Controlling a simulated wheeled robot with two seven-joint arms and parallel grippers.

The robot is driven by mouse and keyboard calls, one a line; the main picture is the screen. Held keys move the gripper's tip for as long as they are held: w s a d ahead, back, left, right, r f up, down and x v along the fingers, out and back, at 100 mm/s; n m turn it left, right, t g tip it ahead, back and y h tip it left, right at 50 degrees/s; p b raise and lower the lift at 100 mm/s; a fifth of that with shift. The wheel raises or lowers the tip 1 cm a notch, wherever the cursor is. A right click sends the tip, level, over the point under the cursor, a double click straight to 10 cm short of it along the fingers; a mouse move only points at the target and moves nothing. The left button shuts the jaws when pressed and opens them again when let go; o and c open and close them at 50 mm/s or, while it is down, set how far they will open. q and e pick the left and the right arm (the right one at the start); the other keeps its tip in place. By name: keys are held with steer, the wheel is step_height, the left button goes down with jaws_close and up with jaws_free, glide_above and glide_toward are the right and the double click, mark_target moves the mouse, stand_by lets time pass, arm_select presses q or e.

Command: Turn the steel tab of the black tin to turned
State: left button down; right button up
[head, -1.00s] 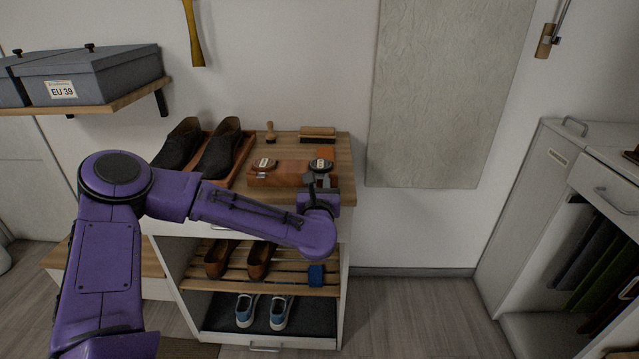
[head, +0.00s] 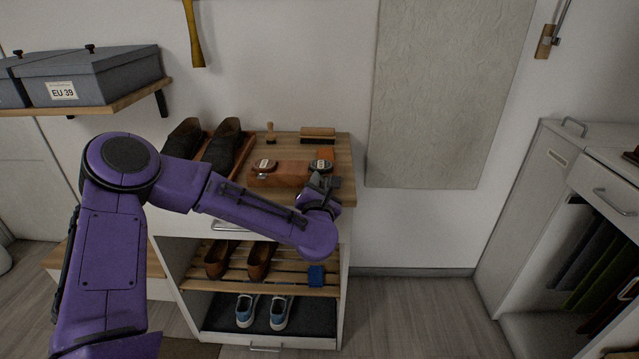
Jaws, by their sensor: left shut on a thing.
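The black tin (head: 321,165) sits at the right end of a reddish-brown wooden block on top of the shoe cabinet. A brown tin (head: 264,166) sits at the block's left end. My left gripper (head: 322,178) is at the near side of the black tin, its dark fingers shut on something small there. The steel tab is hidden behind the fingers and too small to make out. My right gripper is out of view.
The wooden block (head: 283,175) stands on the cabinet top (head: 344,150). Dark shoes (head: 224,146) stand to the left, with a brush (head: 317,134) behind. Shelves below hold brown shoes (head: 260,260), a blue block (head: 316,276) and blue sneakers (head: 281,311).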

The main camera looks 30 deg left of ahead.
arm_select(q)
steer(key=m+p, duration=0.1)
steer(key=m, duration=0.4)
steer(key=shift+s+f+m, duration=0.1)
steer(key=shift+f+m, duration=0.05)
steer(key=shift+m, duration=0.55)
steer(key=shift+f, duration=0.15)
stand_by(0.7)
steer(key=c, duration=1.2)
jaws_free()
steer(key=shift+o, duration=1.2)
steer(key=shift+r, duration=0.2)
steer(key=b+v, duration=0.1)
steer(key=v, duration=0.9)
steer(key=shift+s, duration=0.25)
